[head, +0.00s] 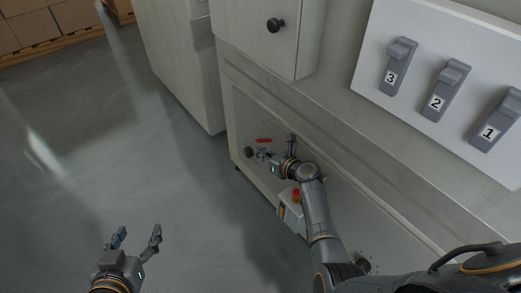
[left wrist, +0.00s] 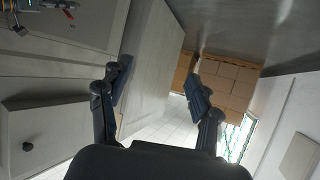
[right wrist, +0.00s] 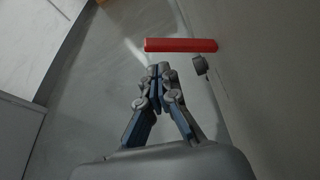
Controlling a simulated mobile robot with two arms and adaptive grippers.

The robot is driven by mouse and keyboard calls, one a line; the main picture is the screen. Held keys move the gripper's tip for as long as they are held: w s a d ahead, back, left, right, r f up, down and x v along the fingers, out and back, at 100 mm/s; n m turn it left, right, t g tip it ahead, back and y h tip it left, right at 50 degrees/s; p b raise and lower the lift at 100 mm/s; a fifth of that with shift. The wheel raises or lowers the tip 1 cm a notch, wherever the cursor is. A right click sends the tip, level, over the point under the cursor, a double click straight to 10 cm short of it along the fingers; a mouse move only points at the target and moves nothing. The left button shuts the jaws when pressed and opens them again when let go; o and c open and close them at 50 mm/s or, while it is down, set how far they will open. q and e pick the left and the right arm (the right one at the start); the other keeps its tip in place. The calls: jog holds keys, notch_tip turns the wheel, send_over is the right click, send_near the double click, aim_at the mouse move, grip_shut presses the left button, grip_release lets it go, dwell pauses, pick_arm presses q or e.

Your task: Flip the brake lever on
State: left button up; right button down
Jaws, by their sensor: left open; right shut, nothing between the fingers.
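A red bar-shaped handle (head: 263,140), which looks like the brake lever, is low on the front panel of the grey cabinet. It is larger in the right wrist view (right wrist: 180,45), lying across the picture just beyond my fingertips. My left gripper (head: 137,234) is open and empty over the floor, away from the cabinet.
A white sloped board (head: 425,75) carries grey switches labelled 1, 2 and 3. A box with a red button (head: 296,195) is on the panel beside my right arm. A drawer with a black knob (head: 275,25) is above. The floor at left is clear; boxes stand far back.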

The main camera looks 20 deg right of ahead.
pick_arm(q)
jog(key=s+a+f+g+y+p, duration=0.1)
jog(key=s+a+f+g, duration=0.1)
jog(key=s+f+g, duration=0.2)
jog(key=shift+s+a+f+g+p, duration=0.3)
jog(key=shift+s+f, duration=0.4)
jog(key=shift+s, duration=0.4)
pick_arm(e)
jog(key=shift+r, duration=0.7)
pick_arm(q)
jog(key=shift+d, duration=0.1)
pick_arm(e)
jog(key=v, duration=1.2)
